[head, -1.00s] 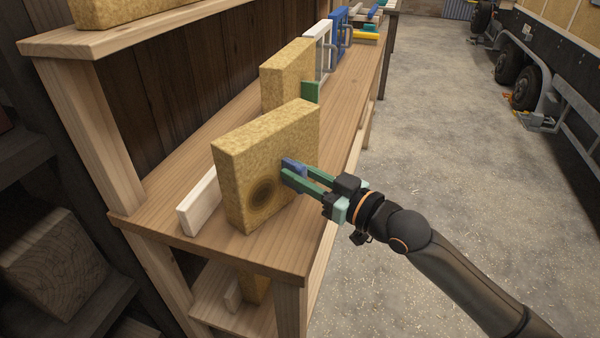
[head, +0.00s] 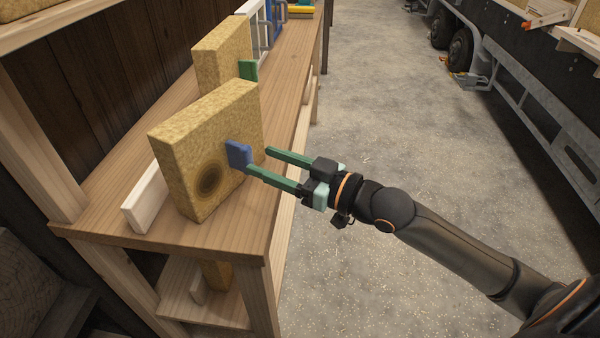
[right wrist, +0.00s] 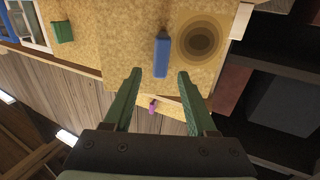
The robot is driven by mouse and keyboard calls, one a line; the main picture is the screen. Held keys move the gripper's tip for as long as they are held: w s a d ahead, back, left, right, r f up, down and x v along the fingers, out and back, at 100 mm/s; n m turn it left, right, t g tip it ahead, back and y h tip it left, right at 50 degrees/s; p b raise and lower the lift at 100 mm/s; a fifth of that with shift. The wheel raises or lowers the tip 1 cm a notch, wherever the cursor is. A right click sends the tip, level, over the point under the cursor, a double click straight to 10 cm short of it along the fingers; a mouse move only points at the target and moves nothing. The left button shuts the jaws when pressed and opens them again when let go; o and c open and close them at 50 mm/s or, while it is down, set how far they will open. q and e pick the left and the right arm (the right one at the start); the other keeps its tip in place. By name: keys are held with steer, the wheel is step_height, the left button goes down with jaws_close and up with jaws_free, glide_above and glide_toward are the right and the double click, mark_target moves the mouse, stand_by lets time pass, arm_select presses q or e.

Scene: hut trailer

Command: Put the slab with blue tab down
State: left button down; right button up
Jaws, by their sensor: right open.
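The slab with blue tab (head: 205,150) is a thick yellow-brown block with a dark round stain. It stands upright on the wooden bench (head: 232,225), near its front end. Its blue tab (head: 238,154) sticks out toward my right gripper. My right gripper (head: 258,167) is open, with its green fingers just off the tab and apart from it. In the right wrist view the slab (right wrist: 125,45) and blue tab (right wrist: 162,55) lie beyond the open fingertips, with nothing between the fingers. My left gripper is not in view.
A second slab with a green tab (head: 248,70) stands behind on the bench. A white strip (head: 146,198) lies beside the slab's left side. White and blue frames stand farther back. The concrete floor (head: 350,110) to the right is clear up to a trailer.

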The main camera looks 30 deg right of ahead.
steer(key=shift+v, duration=3.15)
step_height(320, 180, down, 20)
steer(key=s+m+g+h, duration=0.2)
steer(key=s+m+h, duration=0.1)
steer(key=h, duration=0.2)
steer(key=s+a+f+g, duration=0.2)
steer(key=s+a+f, duration=0.1)
steer(key=f, duration=0.4)
steer(key=s+a+f+m+g+h, duration=0.1)
steer(key=s+a+f+g, duration=0.1)
steer(key=s+f, duration=0.4)
steer(key=shift+s+a+f+h, duration=0.15)
steer(key=shift+a+f+h, duration=0.15)
steer(key=shift+a+f, duration=0.4)
steer(key=shift+a+r, duration=0.1)
steer(key=shift+r, duration=0.05)
steer(key=shift+c, duration=0.6)
